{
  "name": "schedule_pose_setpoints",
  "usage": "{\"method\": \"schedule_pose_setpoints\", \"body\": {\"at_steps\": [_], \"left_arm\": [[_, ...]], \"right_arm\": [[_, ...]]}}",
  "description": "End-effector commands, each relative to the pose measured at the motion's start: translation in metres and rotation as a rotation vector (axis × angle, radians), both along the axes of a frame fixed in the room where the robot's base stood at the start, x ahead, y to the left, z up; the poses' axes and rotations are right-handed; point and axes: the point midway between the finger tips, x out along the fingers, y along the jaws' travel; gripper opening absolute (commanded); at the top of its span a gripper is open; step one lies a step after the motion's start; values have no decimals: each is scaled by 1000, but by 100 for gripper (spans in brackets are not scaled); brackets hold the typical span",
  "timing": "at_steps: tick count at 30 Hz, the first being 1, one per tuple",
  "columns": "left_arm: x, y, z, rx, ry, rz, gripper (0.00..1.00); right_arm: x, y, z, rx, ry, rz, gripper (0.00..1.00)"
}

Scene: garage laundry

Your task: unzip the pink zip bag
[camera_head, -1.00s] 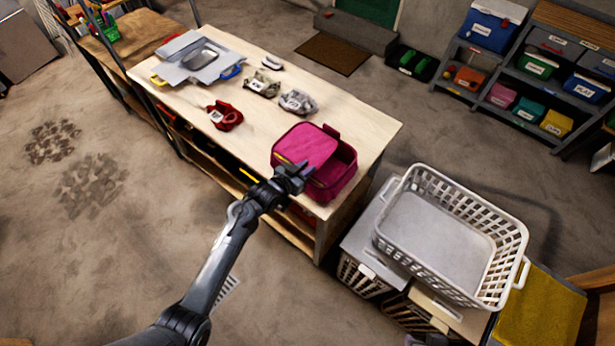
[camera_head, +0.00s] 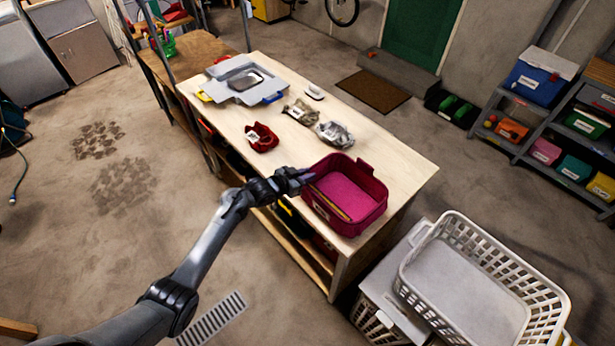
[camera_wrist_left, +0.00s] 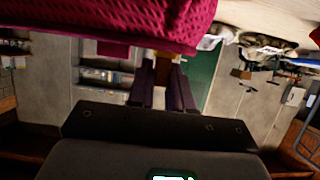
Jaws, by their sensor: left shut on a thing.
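The pink zip bag (camera_head: 373,215) stands on the near right part of the wooden workbench. Its top is open and its pink inside shows, with a thin yellow strip along the near left inner side. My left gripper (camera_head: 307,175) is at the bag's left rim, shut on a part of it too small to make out. In the left wrist view, the dark fingers (camera_wrist_left: 165,85) reach up to the bag's quilted fabric (camera_wrist_left: 120,20). The zip pull cannot be told apart at the fingers. My right gripper is not in view.
On the workbench (camera_head: 395,150) lie a red bundle (camera_head: 261,137), a tan bundle (camera_head: 299,112), a grey bundle (camera_head: 335,134) and a grey tray (camera_head: 243,80). A white laundry basket (camera_head: 545,290) stands at the lower right. Bench room right of the bag is clear.

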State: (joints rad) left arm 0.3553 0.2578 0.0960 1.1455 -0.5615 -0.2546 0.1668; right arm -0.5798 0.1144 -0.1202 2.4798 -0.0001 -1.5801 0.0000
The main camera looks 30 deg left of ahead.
Motion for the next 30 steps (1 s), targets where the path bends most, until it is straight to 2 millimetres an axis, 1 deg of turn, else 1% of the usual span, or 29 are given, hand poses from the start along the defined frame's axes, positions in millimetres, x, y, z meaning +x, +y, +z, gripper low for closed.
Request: {"method": "schedule_pose_setpoints", "body": {"at_steps": [1, 2, 3, 6, 15, 20, 23, 30], "left_arm": [[0, 0, -1, 1, 1, 1, 0], [0, 0, -1, 1, 1, 1, 23], [0, 0, -1, 1, 1, 1, 29], [0, 0, -1, 1, 1, 1, 43], [-1, 0, 0, 0, 0, 1, 43], [-9, 3, 3, 2, 1, 1, 43], [-19, 6, 7, 1, 0, 1, 43], [-53, 17, 23, 2, 0, 0, 43]], "right_arm": [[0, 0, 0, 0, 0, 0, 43], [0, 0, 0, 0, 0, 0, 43], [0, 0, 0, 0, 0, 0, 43], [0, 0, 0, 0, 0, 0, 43], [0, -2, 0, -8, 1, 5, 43], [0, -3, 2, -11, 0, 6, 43], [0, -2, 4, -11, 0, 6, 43], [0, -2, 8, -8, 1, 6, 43]]}}
